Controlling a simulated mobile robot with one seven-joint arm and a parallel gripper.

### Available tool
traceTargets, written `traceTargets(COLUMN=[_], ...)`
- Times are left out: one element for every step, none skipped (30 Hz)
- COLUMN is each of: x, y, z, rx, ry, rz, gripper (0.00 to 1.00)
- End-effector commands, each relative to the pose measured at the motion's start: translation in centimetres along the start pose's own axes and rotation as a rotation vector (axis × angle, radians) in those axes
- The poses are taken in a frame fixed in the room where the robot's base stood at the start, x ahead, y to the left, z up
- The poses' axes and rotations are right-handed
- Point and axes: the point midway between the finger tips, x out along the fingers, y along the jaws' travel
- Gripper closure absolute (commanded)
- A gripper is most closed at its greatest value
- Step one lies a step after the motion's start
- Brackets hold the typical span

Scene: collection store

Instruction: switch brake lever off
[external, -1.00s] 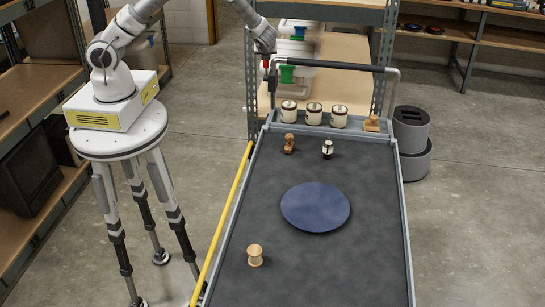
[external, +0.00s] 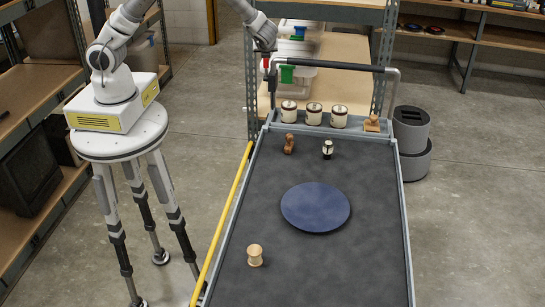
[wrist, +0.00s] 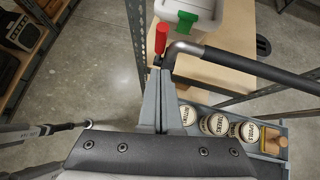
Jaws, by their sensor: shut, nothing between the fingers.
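The brake lever has a red grip (external: 266,63) and sits by the left end of the cart's push handle. In the wrist view, its red grip (wrist: 161,38) stands up on a dark stem just beyond my fingertips. My gripper (wrist: 161,76) is shut with nothing between its fingers. In the external view my gripper (external: 269,52) hangs at the lever, close to the red grip. The lower stem is partly hidden by my fingers, and I cannot tell whether they touch it.
The dark push handle (external: 335,67) runs to the right of the lever. Labelled tins (external: 314,114) stand in the cart's end tray. A shelf with bins (external: 297,75) is close behind. The cart bed (external: 300,262) holds a blue disc (external: 315,207) and small items.

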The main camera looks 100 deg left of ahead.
Motion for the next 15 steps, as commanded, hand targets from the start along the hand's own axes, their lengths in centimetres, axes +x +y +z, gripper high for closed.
traceTargets(x=[-1.1,-1.6,-2.2,-2.6,-3.0,-3.4,-3.7,-3.9,-4.1,-4.2,-4.2,-4.3,-4.3,-4.3,-4.3], y=[-0.1,-0.1,-0.1,-0.1,-0.1,-0.1,-0.1,-0.1,-0.1,-0.1,-0.1,-0.1,-0.1,-0.1,-0.1], z=[0.0,0.0,0.1,0.1,0.1,0.1,0.2,0.2,0.2,0.2,0.2,0.2,0.2,0.2,0.2], rx=[-0.001,-0.001,0.000,0.000,0.000,0.000,0.000,0.001,0.001,0.002,0.002,0.002,0.002,0.002,0.002], ry=[0.001,0.001,0.001,0.001,0.001,0.001,0.002,0.002,0.002,0.001,0.001,0.001,0.001,0.001,0.001], rz=[-0.004,-0.004,-0.003,-0.003,-0.003,-0.002,-0.002,-0.002,-0.001,-0.001,0.000,0.000,0.000,0.001,0.001], gripper=[1.00,1.00,1.00,1.00,1.00,1.00,1.00,1.00,1.00,1.00,1.00,1.00,1.00,1.00,1.00])
